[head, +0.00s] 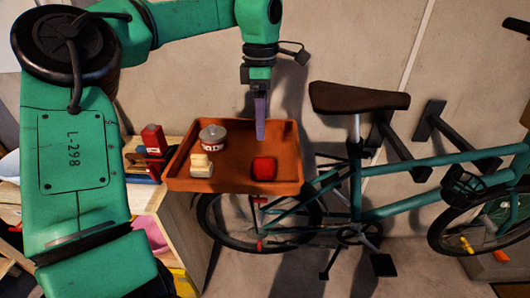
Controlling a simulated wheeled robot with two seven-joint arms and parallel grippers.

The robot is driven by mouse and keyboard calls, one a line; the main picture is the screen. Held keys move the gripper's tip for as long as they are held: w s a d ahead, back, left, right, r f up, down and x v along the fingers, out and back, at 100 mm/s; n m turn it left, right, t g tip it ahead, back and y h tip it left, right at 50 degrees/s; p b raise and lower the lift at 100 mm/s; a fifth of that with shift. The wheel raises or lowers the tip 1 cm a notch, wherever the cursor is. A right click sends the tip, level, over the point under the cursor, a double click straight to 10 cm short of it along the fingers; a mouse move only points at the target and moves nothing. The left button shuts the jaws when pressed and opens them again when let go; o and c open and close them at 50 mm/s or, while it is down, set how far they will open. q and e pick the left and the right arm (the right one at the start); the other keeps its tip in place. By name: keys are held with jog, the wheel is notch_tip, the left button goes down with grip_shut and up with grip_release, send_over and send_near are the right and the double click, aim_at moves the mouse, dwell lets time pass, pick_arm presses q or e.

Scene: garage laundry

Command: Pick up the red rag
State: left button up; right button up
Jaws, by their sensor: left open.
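A red rag (263,169), small and bunched, lies in the right part of an orange-brown tray (230,184) in the head view. My left gripper (260,132) points down over the tray's back right part, above and behind the rag in the picture. It is open and apart from the rag, with nothing seen between its fingers. The fingers look edge-on, so the gap hardly shows. My right gripper is not in view.
A grey tin (213,138) and a cream block-like item (201,165) share the tray's left part. A wooden shelf unit (176,205) with a red container (153,138) stands left. A green bicycle (400,198) with a brown saddle (358,97) stands close on the right, against the wall.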

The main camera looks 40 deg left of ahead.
aim_at(263, 158)
pick_arm(q)
jog(key=f, duration=0.4)
jog(key=s+d+f+p, duration=0.1)
jog(key=f, duration=0.1)
jog(key=shift+f, duration=0.4)
jog(key=f, duration=0.2)
jog(key=f+p, duration=0.1)
jog(key=f, duration=0.3)
jog(key=shift+w+a+f+p, duration=0.1)
jog(key=shift+w+f+p, duration=0.2)
jog(key=shift+p, duration=0.1)
jog(key=shift+f, duration=0.15)
jog(key=c, duration=1.3)
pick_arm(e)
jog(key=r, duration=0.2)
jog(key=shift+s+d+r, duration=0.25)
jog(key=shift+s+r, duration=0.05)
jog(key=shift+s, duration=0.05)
